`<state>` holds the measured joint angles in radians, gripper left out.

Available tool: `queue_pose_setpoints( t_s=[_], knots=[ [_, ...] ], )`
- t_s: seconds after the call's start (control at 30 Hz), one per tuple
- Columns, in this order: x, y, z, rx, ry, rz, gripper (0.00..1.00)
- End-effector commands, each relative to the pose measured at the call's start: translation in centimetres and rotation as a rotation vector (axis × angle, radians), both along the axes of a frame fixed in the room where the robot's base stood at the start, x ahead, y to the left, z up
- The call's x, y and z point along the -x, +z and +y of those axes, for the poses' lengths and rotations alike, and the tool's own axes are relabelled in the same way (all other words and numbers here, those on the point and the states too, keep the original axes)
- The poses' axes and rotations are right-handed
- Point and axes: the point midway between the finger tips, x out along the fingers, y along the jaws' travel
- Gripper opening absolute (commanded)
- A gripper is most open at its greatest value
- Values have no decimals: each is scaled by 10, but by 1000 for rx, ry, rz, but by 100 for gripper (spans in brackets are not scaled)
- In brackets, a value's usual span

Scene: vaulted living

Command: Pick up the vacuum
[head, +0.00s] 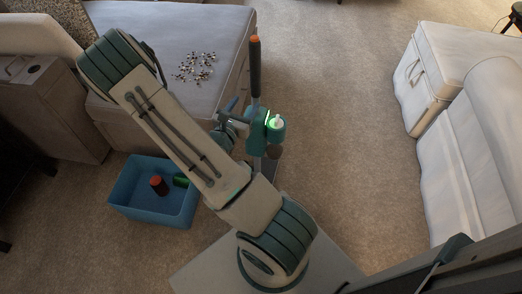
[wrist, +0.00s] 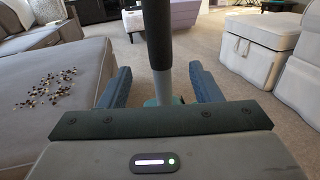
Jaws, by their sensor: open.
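The vacuum (head: 255,75) stands upright on the carpet beside the grey sofa in the head view. It has a dark handle with an orange tip and a teal lower part, which my arm partly hides. In the wrist view the vacuum's dark grip and grey shaft (wrist: 158,45) rise between the blue fingers of my gripper (wrist: 162,86). My gripper is open, with a visible gap on each side of the shaft. In the head view my gripper (head: 230,106) is at the vacuum's left, partly hidden by my arm.
The grey sofa (head: 180,35) is on the left, with small dark and light bits (head: 195,66) scattered on its seat. A blue bin (head: 128,208) with a red and a green item stands on the floor. A pale sofa (head: 480,110) is at right. Open carpet lies between.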

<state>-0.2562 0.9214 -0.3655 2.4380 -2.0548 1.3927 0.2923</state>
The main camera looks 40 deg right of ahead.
Motion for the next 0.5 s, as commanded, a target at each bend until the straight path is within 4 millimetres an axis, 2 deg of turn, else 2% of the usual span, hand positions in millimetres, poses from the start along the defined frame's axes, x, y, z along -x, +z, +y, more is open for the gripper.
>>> queue_pose_setpoints(
  t_s=[0.1, 0.37, 0.5],
  knots=[
    [-9, -1, -20, 0, -3, -1, 58],
    [-18, 0, -39, 0, -3, -1, 58],
    [-27, 3, -57, 0, -3, -4, 58]
  ],
)
